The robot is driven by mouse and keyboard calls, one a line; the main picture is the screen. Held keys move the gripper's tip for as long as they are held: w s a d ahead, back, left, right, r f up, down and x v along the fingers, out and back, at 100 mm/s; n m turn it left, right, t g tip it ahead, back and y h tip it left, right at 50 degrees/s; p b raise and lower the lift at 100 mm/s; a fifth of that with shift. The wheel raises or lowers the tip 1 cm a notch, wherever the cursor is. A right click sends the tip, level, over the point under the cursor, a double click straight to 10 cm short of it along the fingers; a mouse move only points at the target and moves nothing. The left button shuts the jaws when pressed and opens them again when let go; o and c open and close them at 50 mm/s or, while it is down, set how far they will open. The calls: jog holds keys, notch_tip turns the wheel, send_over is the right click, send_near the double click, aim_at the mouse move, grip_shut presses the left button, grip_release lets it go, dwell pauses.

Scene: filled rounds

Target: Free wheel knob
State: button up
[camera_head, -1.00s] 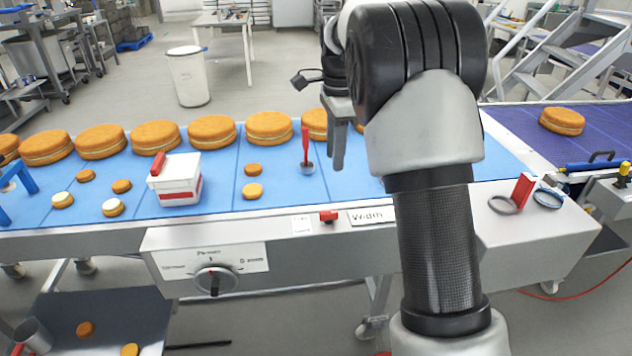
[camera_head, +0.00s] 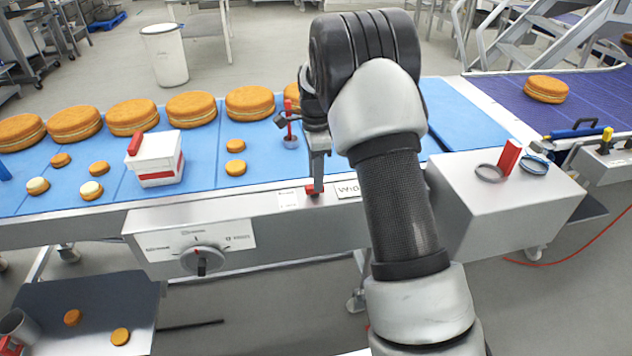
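A round dial knob (camera_head: 202,261) sits on a white labelled panel on the conveyor's front face. A small red knob (camera_head: 312,190) sits on the front rail beside a white label (camera_head: 347,190) that reads roughly "WID", its end hidden by my arm. My gripper (camera_head: 317,186) points down at the red knob. Its fingertips overlap the knob in the picture; I cannot tell whether they touch it. The fingers are seen nearly edge-on, so their opening does not show.
A blue conveyor belt (camera_head: 208,150) carries several large round cakes and small ones. A white box (camera_head: 157,160) with a red handle and a red-handled tool (camera_head: 289,126) stand on it. A grey housing (camera_head: 490,208) with a red block is at right. A dark lower tray (camera_head: 110,292) is at front left.

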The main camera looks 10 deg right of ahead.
jog(key=shift+f, duration=1.15)
grip_shut()
